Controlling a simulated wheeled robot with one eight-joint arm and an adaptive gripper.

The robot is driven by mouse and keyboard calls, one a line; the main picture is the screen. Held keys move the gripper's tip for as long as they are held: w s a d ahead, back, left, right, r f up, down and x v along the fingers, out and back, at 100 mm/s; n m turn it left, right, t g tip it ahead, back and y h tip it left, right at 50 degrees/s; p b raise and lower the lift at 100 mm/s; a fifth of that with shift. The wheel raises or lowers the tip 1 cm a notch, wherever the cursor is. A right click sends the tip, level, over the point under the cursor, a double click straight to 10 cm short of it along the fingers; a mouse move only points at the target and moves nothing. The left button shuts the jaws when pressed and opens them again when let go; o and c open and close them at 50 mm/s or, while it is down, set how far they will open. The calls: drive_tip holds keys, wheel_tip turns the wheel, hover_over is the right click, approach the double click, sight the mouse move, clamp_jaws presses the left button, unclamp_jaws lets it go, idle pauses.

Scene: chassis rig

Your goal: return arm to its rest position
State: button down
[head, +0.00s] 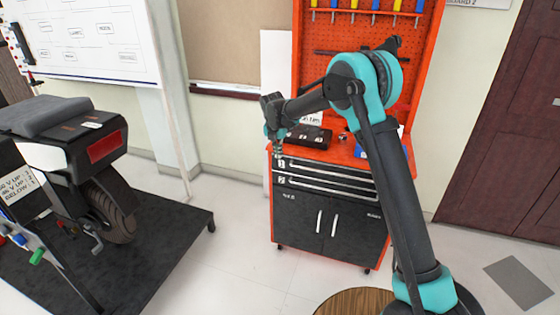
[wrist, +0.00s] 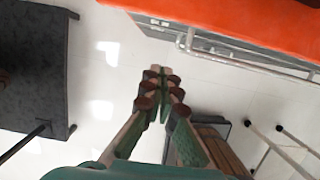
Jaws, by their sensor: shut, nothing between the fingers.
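My gripper (head: 279,148) hangs at the end of my raised, bent teal and black arm in the head view, in front of the orange tool cabinet (head: 330,234). It points down and holds nothing. In the wrist view my gripper (wrist: 158,72) shows its two fingers meeting at the tips, with white floor below them.
The cabinet's orange top carries a black case (head: 308,137), with an orange tool board (head: 355,45) behind. A motorcycle (head: 65,140) stands on a dark platform (head: 165,235) at left. A whiteboard (head: 85,38) is behind it. A brown door (head: 510,130) is at right. Floor between platform and cabinet is clear.

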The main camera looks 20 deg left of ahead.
drive_tip(key=s+d+r+m, duration=0.2)
drive_tip(key=s+d+m, duration=0.3)
drive_tip(key=d, duration=0.5)
drive_tip(key=s+d+r+m, duration=0.3)
drive_tip(key=d+m, duration=0.3)
drive_tip(key=d, duration=0.3)
drive_tip(key=s+d+r+m, duration=0.2)
drive_tip(key=s+d+m, duration=0.3)
drive_tip(key=d, duration=0.5)
drive_tip(key=s+d+f+m, duration=0.3)
drive_tip(key=s+d+m, duration=0.5)
drive_tip(key=s, duration=0.3)
drive_tip(key=s+d+f+m+t, duration=0.1)
drive_tip(key=s+d+f+m, duration=0.3)
drive_tip(key=s+d+m, duration=0.4)
drive_tip(key=s+m, duration=0.3)
drive_tip(key=s, duration=0.1)
drive_tip(key=shift+f, duration=0.25)
